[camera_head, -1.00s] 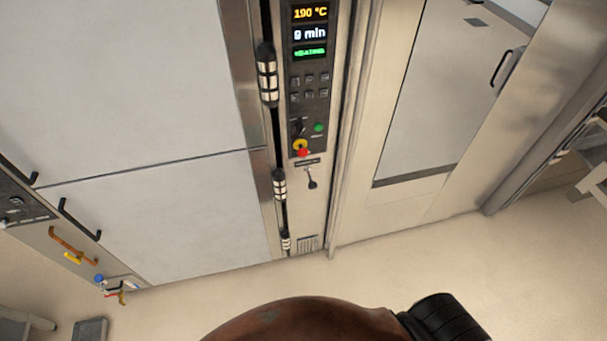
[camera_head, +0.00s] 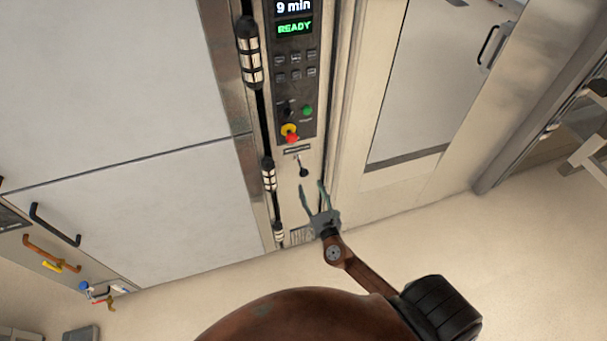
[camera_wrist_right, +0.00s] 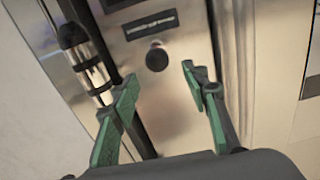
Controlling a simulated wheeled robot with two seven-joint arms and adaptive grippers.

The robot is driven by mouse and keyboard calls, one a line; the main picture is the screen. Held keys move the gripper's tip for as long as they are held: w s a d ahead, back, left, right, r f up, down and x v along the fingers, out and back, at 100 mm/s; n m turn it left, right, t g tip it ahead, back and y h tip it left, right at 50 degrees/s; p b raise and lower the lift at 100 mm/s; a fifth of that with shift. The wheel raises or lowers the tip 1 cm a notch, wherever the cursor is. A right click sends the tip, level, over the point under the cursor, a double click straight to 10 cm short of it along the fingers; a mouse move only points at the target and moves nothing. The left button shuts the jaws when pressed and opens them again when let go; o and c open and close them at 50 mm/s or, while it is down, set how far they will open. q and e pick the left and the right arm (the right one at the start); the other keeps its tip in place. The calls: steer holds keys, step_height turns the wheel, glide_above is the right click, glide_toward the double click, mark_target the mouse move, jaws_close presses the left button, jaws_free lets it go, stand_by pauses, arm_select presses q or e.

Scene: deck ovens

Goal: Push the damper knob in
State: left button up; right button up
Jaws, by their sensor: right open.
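The damper knob (camera_head: 303,172) is a small dark round knob on a short rod, under a dark label strip on the oven's steel control column. In the right wrist view the knob (camera_wrist_right: 157,57) shows from the front, between and beyond the fingertips. My right gripper (camera_head: 312,186) is open and empty, just below the knob in the head view, its fingers pointing up toward it. The green fingers also show in the right wrist view (camera_wrist_right: 160,75), spread apart with nothing between them. I cannot tell the exact gap to the knob. My left gripper is not in view.
Above the knob is the control panel (camera_head: 292,68) with a green READY display, buttons and a red-and-yellow emergency stop (camera_head: 290,134). Black-and-metal hinges (camera_head: 269,174) run along the column's left side. Large pale doors (camera_head: 110,90) stand at left. The floor (camera_head: 500,270) in front is clear.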

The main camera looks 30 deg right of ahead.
mark_target(305, 175)
steer(key=x, duration=0.4)
steer(key=r+x, duration=0.1)
steer(key=x, duration=0.1)
steer(key=shift+w+a, duration=0.15)
steer(key=shift+w, duration=0.7)
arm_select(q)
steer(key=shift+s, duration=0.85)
arm_select(e)
steer(key=shift+f, duration=0.1)
jaws_close()
